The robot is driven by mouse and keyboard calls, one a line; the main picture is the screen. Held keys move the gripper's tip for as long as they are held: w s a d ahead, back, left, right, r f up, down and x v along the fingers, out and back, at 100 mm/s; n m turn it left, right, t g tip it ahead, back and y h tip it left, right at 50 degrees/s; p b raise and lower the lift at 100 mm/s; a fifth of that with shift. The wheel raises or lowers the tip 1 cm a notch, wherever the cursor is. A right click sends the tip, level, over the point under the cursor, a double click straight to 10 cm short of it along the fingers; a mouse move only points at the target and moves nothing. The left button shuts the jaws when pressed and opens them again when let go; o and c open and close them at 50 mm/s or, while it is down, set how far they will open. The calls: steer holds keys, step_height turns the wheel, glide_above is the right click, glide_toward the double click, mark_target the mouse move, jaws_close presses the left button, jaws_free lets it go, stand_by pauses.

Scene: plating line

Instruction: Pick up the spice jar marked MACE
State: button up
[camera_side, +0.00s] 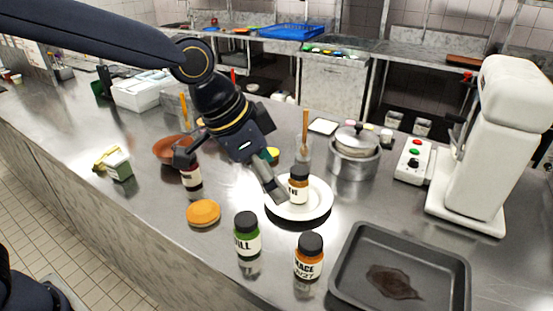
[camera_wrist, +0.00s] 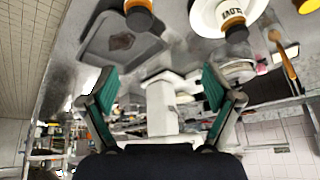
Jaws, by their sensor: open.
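The MACE jar (camera_side: 309,258), amber with a black cap and a pale label, stands upright at the counter's front, left of the dark baking tray. In the wrist view an amber jar with a black cap (camera_wrist: 139,17) beside the tray is cut by the top edge; its label cannot be read, but its place fits the MACE jar. My gripper (camera_side: 228,174) is open and empty, above the counter, behind and left of the MACE jar and apart from it. Its two green-padded fingers are spread wide in the wrist view (camera_wrist: 158,88).
The green-labelled DILL jar (camera_side: 247,240) stands just left of the MACE jar. Another jar (camera_side: 298,187) stands on a white plate (camera_side: 318,209). A dark-capped jar (camera_side: 192,180) is by my left finger. The baking tray (camera_side: 350,282), pot (camera_side: 354,160) and white mixer (camera_side: 486,150) occupy the right.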

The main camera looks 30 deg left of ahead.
steer(key=g, duration=0.1)
glide_toward(305, 242)
steer(key=shift+m, duration=0.3)
steer(key=x, duration=0.8)
steer(key=shift+w+f, duration=0.15)
steer(key=shift+f, duration=0.1)
steer(key=x, duration=0.5)
steer(key=shift+f, duration=0.4)
steer(key=shift+r, duration=0.1)
steer(key=c, duration=1.4)
steer(key=shift+c, duration=0.2)
